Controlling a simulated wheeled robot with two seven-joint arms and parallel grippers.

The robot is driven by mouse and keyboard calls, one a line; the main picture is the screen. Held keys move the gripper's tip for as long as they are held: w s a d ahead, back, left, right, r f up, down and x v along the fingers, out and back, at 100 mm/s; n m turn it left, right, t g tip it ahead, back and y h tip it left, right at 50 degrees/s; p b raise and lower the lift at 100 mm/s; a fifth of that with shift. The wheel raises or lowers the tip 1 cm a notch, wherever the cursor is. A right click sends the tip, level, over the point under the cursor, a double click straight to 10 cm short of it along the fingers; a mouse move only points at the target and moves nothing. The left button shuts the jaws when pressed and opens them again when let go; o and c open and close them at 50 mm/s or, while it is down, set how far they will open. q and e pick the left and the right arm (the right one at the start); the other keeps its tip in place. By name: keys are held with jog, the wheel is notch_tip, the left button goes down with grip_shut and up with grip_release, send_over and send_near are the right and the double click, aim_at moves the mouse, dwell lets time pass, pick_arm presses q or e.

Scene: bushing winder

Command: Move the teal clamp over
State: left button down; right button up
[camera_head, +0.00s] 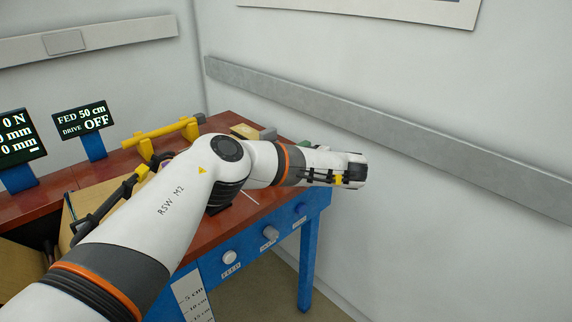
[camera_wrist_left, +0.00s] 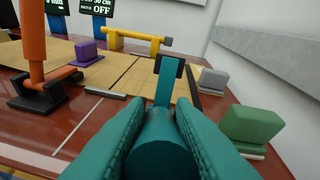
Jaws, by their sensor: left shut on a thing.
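In the left wrist view, the teal clamp (camera_wrist_left: 165,84) has a round body, an upright flat bar and a black piece at the bar's top. My left gripper (camera_wrist_left: 158,118) is shut on its round body, with one ribbed teal finger on each side. The clamp stands out beyond the fingertips, in front of the tan sheet; I cannot tell whether it touches anything. In the head view, my left arm reaches across the table to its right end. Its wrist hides the fingers and the clamp there. My right gripper is not in view.
An orange clamp (camera_wrist_left: 36,55) on a black base stands at left. A purple block (camera_wrist_left: 86,51), yellow bar (camera_wrist_left: 130,38), grey block (camera_wrist_left: 212,80) and green block (camera_wrist_left: 250,123) surround the tan sheet (camera_wrist_left: 125,75). The wall is close on the right.

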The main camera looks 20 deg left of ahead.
pick_arm(q)
jog(key=shift+d+f, duration=0.2)
jog(key=shift+f, duration=0.1)
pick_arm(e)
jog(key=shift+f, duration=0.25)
pick_arm(q)
jog(key=shift+s+f+t, duration=0.1)
jog(key=shift+t, duration=0.2)
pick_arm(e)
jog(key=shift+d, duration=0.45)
pick_arm(q)
jog(key=c, duration=1.2)
grip_release()
jog(key=shift+c, duration=0.2)
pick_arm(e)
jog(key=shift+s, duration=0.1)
pick_arm(q)
jog(key=b+v, duration=0.2)
jog(key=v, duration=1)
jog(key=shift+f, duration=0.2)
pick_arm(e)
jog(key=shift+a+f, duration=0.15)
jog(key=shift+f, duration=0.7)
pick_arm(q)
jog(key=shift+d+f, duration=0.1)
jog(key=shift+d, duration=0.05)
